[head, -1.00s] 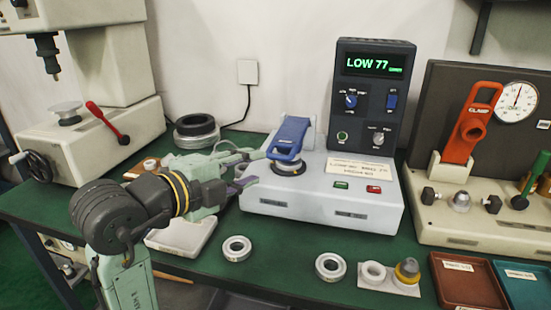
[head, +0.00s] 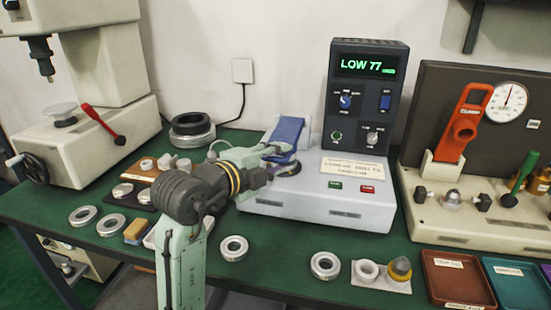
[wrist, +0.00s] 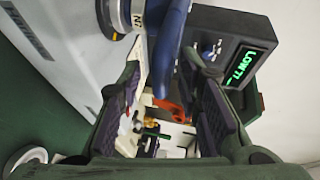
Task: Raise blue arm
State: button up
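The blue arm (head: 287,130) slopes down over the front left of the white tester (head: 310,210) in the head view. A round metal piece (head: 289,173) sits below its lower end. My gripper (head: 279,151) is at the blue arm's lower part and hides some of it. In the wrist view the blue arm (wrist: 168,45) runs down between the fingertips of my gripper (wrist: 162,75). The purple-padded fingers stand apart with a gap around it. I cannot tell whether either finger touches it.
The dark display box (head: 368,95) reads LOW 77 behind the tester. A press with a red lever (head: 103,122) stands left. A fixture with an orange clamp (head: 463,125) stands right. Loose rings (head: 234,248) and trays (head: 457,278) lie along the front of the green bench.

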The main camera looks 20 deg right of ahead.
jog(key=shift+c, duration=0.4)
jog(key=c, duration=0.5)
grip_shut()
jog(key=shift+f, duration=0.15)
